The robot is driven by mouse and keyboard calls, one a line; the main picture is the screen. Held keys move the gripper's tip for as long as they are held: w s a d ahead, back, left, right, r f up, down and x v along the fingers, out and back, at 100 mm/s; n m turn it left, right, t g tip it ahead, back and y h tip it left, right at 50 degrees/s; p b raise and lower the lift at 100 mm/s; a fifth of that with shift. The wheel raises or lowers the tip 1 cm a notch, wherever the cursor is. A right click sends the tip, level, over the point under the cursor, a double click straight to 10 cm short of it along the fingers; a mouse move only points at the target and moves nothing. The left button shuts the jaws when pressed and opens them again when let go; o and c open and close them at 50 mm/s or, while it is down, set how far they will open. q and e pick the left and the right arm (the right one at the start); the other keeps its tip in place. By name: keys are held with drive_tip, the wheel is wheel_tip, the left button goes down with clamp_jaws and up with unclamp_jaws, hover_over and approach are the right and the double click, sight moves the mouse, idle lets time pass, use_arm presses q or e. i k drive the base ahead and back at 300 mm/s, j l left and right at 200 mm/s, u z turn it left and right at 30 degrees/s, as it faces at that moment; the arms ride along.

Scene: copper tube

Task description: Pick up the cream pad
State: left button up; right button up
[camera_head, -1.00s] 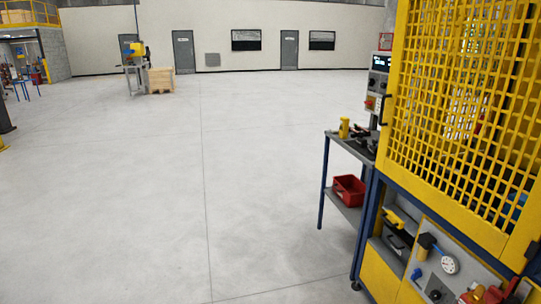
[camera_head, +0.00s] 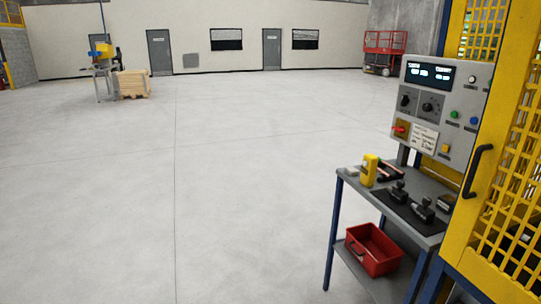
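A small cream-coloured block (camera_head: 351,171), which looks like the pad, lies at the left end of the grey top of a blue-legged side table (camera_head: 410,176). It is beside a yellow hand-held device (camera_head: 369,170) standing upright. The block is small in the picture and its details cannot be made out. Neither of my grippers shows in the head view.
Copper-coloured and black tools (camera_head: 388,171) and dark fixtures (camera_head: 412,206) lie on the table. A red bin (camera_head: 373,249) sits on its lower shelf. A control panel (camera_head: 440,103) and yellow mesh guard (camera_head: 512,160) stand at the right.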

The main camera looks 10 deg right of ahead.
sight(352, 171)
drive_tip(key=i+z, duration=0.1)
drive_tip(key=i, duration=0.45)
drive_tip(key=i+j+z, duration=0.1)
drive_tip(key=i, duration=0.45)
drive_tip(key=i+j+z, duration=0.15)
drive_tip(key=i, duration=0.35)
